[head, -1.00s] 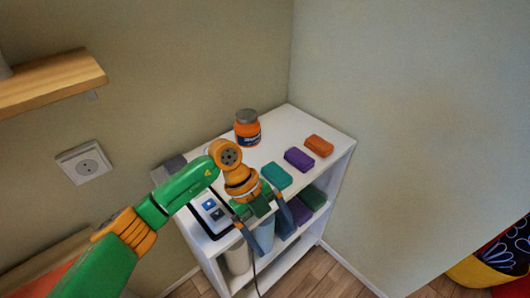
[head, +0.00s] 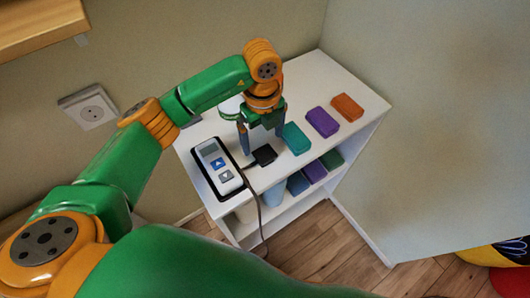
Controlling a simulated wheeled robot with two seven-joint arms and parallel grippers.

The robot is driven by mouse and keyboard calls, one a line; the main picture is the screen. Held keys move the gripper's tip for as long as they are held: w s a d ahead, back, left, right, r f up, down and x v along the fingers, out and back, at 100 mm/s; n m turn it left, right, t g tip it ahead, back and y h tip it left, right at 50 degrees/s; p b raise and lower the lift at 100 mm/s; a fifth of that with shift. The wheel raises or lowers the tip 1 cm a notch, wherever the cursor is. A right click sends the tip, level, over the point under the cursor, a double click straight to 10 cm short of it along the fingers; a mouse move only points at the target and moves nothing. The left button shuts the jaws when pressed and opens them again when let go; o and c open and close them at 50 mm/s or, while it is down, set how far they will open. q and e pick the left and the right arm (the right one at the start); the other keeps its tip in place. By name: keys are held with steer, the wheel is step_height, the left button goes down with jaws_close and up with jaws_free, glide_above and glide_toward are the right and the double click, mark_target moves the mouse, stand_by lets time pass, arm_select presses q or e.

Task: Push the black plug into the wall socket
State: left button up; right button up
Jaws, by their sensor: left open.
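The white wall socket (head: 92,109) is on the wall at the left, with nothing in it. The black plug (head: 264,155) lies on the white shelf top near its front edge, with a cable (head: 258,205) hanging over the edge. My left gripper (head: 263,145) is open and points down just behind the plug in the picture. Its fingers stand apart, one to each side. I cannot tell whether they touch the plug. My right gripper is not in view.
A white controller (head: 218,165) with two buttons lies in a black holder left of the plug. Teal (head: 297,138), purple (head: 322,121) and orange (head: 347,107) blocks lie to the right on the shelf unit (head: 310,75). A wooden wall shelf (head: 40,25) is above the socket.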

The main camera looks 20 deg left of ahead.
mark_target(265, 153)
arm_select(q)
steer(key=shift+s+d+f+p, duration=0.2)
steer(key=shift+s+f+p, duration=0.1)
steer(key=shift+f+p, duration=0.15)
steer(key=shift+s+d+f+p, duration=0.15)
steer(key=shift+s+f+p, duration=0.1)
steer(key=shift+f+p, duration=0.2)
step_height(265, 153, down, 3)
steer(key=shift+d+r, duration=0.1)
steer(key=shift+r, duration=0.05)
steer(key=shift+f, duration=0.35)
steer(key=shift+c, duration=0.2)
steer(key=c, duration=1.3)
steer(key=shift+r, duration=0.15)
